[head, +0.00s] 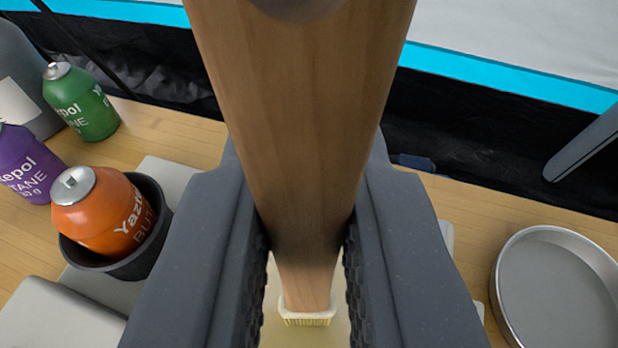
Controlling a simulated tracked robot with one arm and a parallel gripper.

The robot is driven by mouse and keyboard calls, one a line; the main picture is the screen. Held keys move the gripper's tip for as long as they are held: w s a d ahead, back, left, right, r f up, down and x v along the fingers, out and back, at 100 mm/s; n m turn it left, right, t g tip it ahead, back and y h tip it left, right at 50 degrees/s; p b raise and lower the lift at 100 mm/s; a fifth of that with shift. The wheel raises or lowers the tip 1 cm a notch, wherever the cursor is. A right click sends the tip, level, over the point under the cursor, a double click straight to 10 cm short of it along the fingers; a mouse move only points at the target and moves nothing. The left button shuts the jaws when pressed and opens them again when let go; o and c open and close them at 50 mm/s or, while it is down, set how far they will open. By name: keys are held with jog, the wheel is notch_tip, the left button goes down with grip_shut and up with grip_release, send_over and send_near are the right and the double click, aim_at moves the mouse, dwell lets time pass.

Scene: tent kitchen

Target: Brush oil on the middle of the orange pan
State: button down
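My gripper (305,285) is shut on the wooden handle of a brush (302,130). The brush's white collar and pale bristles (307,321) show below, between the fingertips. A pale yellowish surface (335,335) lies under the bristles; I cannot tell what it is or whether the bristles touch it. No orange pan shows. My gripper hides much of the lower middle of the view.
An orange canister (105,212) sits in a dark round holder (140,262) at left, with purple (28,165) and green (82,105) canisters behind. A round grey metal pan (555,295) is at lower right. Dark tent fabric lies beyond the wooden surface.

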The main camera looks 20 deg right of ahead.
jog(key=shift+w+a+p, duration=0.5)
jog(key=shift+w+a, duration=0.7)
jog(key=shift+w, duration=1.35)
jog(key=shift+s+d+r+b, duration=0.1)
jog(key=shift+s+d+b, duration=0.4)
jog(key=shift+s+d, duration=0.55)
jog(key=shift+s+d+b, duration=0.45)
jog(key=shift+s+d, duration=0.35)
jog(key=shift+s, duration=0.4)
jog(key=shift+w+d, duration=0.2)
jog(key=shift+w, duration=0.75)
jog(key=w, duration=0.1)
jog(key=w+a, duration=0.1)
jog(key=w, duration=0.1)
jog(key=shift+w+a+p, duration=0.3)
jog(key=shift+w+a, duration=0.1)
